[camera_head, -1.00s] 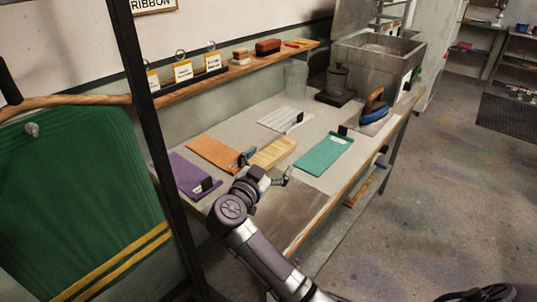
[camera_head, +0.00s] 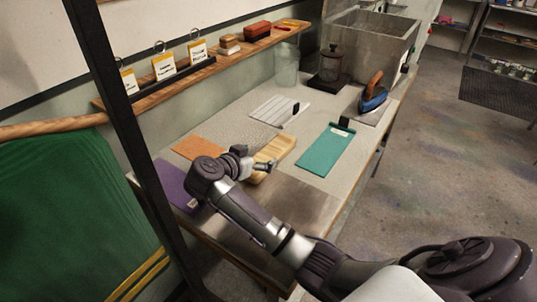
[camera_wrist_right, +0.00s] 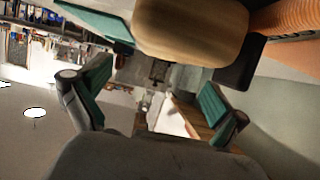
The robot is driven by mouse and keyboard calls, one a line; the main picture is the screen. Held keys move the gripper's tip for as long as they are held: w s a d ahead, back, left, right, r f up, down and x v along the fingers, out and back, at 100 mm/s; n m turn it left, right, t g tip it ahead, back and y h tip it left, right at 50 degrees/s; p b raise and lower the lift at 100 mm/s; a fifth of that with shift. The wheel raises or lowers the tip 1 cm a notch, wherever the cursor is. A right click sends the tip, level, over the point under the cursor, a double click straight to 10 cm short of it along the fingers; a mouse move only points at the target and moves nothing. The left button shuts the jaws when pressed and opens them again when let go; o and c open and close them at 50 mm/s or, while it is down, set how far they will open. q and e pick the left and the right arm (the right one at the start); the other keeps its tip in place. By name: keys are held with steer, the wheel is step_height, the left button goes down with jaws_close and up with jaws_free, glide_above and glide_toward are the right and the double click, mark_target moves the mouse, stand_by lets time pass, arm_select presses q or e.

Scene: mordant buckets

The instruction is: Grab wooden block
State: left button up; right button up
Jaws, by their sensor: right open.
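A pale wooden block (camera_head: 275,150), flat and long, lies on the grey worktable between an orange board and a teal board. My right gripper (camera_head: 268,165) is at its near end and overlaps it in the head view; I cannot tell whether they touch. In the right wrist view the block (camera_wrist_right: 190,28) fills the top middle, beyond the fingers. The fingers of my right gripper (camera_wrist_right: 155,78) stand wide apart with nothing between them. My left gripper is not in view.
The worktable (camera_head: 235,125) also holds the orange board (camera_head: 198,147), a purple board (camera_head: 172,182), the teal board (camera_head: 326,150), a white slatted panel (camera_head: 279,109) and a blue iron (camera_head: 374,95). A wooden shelf (camera_head: 170,86) runs along the wall. A dark post (camera_head: 108,100) stands at left.

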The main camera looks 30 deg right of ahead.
mark_target(270, 150)
steer(key=x, duration=0.4)
steer(key=shift+a, duration=0.1)
steer(key=shift+w+f, duration=0.1)
steer(key=shift+f, duration=0.05)
steer(key=c, duration=1.2)
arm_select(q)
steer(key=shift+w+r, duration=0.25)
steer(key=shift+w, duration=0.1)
arm_select(e)
steer(key=c, duration=0.4)
steer(key=shift+c, duration=0.2)
